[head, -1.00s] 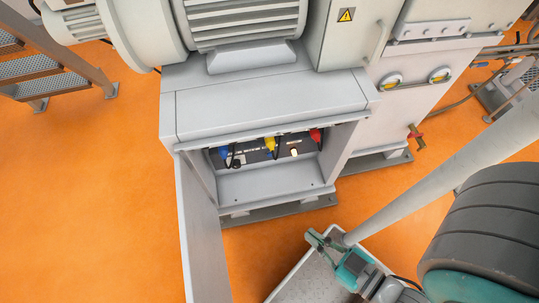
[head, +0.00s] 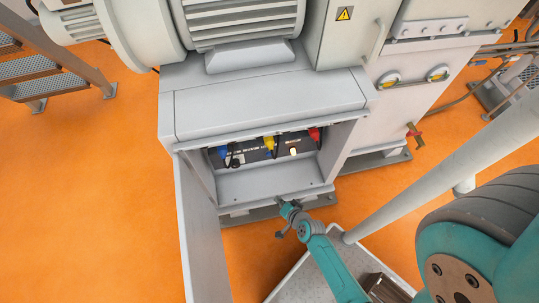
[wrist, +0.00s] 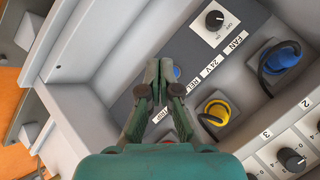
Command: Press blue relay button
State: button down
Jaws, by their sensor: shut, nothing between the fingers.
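A small blue button (wrist: 177,72) shows in the wrist view just right of my fingertips, partly hidden by them. It sits on a dark panel (wrist: 183,47) next to a row of white labels; "24 V" and "FAN" are readable. My gripper (wrist: 158,68) is shut and empty, with its fingertips in front of this panel; I cannot tell how far from it. In the head view my gripper (head: 284,204) is at the lower front edge of the open cabinet (head: 265,184). The button is too small to make out there.
Blue (wrist: 283,57) and yellow (wrist: 216,112) plugs with cables stand out from the panel. A red plug (head: 315,134) is at the right inside the cabinet. A black knob (wrist: 215,19) sits on a white plate. The open cabinet door (head: 199,235) stands at the left.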

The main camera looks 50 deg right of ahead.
aim_at(269, 154)
jog(key=w+d+f+m, duration=0.3)
jog(key=w+d+f, duration=0.1)
jog(key=w+d, duration=0.3)
jog(key=shift+w+d+f+m+y, duration=0.15)
jog(key=shift+w+m+y, duration=0.25)
jog(key=shift+w, duration=0.2)
jog(key=shift+w, duration=0.15)
jog(key=w+d, duration=0.4)
jog(key=w, duration=0.3)
jog(key=shift+d, duration=0.4)
jog(key=shift+w+d, duration=0.1)
dwell(0.7)
jog(key=shift+w+d, duration=0.15)
jog(key=shift+w, duration=0.1)
jog(key=shift+w+d, duration=0.3)
jog(key=shift+w, duration=0.1)
dwell(1.1)
jog(key=shift+s+a, duration=0.5)
jog(key=shift+s, duration=0.25)
